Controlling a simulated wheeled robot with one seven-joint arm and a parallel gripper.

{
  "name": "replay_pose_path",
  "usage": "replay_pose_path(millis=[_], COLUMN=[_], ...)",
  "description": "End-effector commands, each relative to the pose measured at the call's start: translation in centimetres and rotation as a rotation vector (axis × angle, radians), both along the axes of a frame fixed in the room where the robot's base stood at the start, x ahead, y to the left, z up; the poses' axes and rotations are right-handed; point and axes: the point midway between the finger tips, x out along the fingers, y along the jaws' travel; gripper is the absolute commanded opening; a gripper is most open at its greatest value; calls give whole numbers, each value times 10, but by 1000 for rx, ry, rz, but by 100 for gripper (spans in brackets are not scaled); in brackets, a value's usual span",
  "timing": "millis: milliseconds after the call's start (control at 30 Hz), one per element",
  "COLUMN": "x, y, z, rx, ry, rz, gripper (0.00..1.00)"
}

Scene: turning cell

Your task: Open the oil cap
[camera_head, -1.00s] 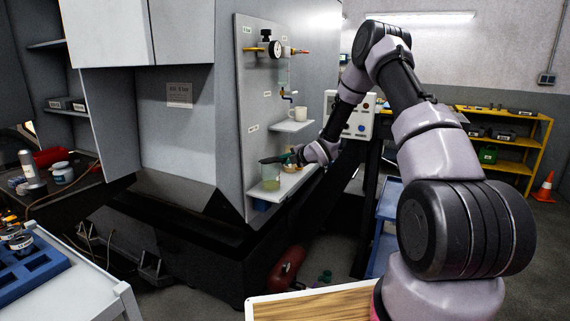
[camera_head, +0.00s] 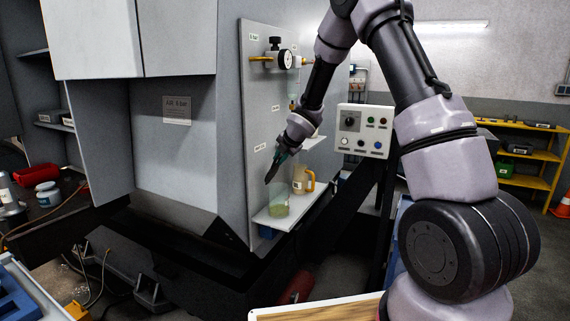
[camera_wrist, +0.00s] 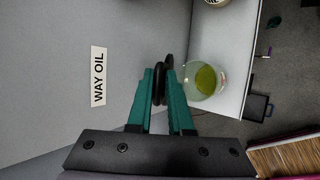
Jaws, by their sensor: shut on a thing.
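The oil reservoir (camera_head: 279,205) is a clear cylinder with yellow-green oil, standing on the lower white shelf of the grey panel. The wrist view also shows it from above (camera_wrist: 204,80), right of my fingers. My gripper (camera_head: 276,165) is above the reservoir, pointing down-left. In the wrist view its teal fingers (camera_wrist: 161,88) are shut on a small black round piece, the oil cap (camera_wrist: 167,62). The cap appears to the left of the reservoir and apart from it in that view; I cannot tell whether anything links them. A "WAY OIL" label (camera_wrist: 98,76) is on the panel to the left.
A tan mug (camera_head: 299,181) with a yellow handle stands beside the reservoir on the lower shelf (camera_head: 290,217). A control box (camera_head: 364,131) stands to the right.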

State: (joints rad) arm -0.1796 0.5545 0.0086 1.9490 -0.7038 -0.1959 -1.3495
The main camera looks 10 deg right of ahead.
Motion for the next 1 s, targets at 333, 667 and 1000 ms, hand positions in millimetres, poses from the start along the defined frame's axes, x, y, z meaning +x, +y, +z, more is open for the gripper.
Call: replay_pose_path(millis=[333,667,1000], x=[14,15,14], y=[15,19,20], z=[8,8,7], rx=[1,1,1], ry=[-6,-4,-1], rz=[3,4,6], gripper=[0,0,42])
